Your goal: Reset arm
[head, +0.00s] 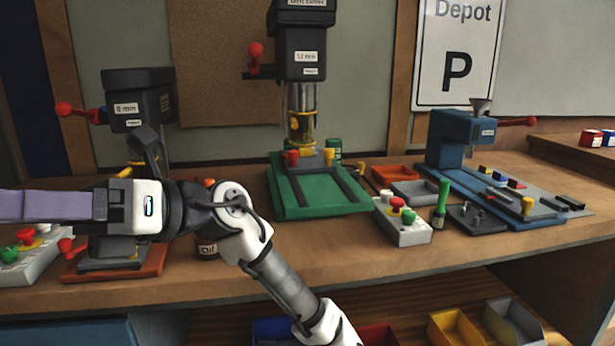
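My arm enters at the bottom, right of centre, and bends at a white joint in front of the bench. From there it runs left past the 8 mm press (140,100). A tilted dark piece (146,150) stands above the arm's white wrist section, against the press, and looks like my gripper. Its fingertips are too dark and overlapped to make out. I cannot tell whether it is open or shut, or whether it touches the press. I see nothing clearly held. The arm hides part of the press's base.
A green-based 12 mm press (320,200) stands mid-bench. A grey button box (403,224), a green-handled brush (441,205) and a blue press (455,140) stand to its right. A second button box (30,262) is at far left. Coloured bins (458,328) sit below the bench.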

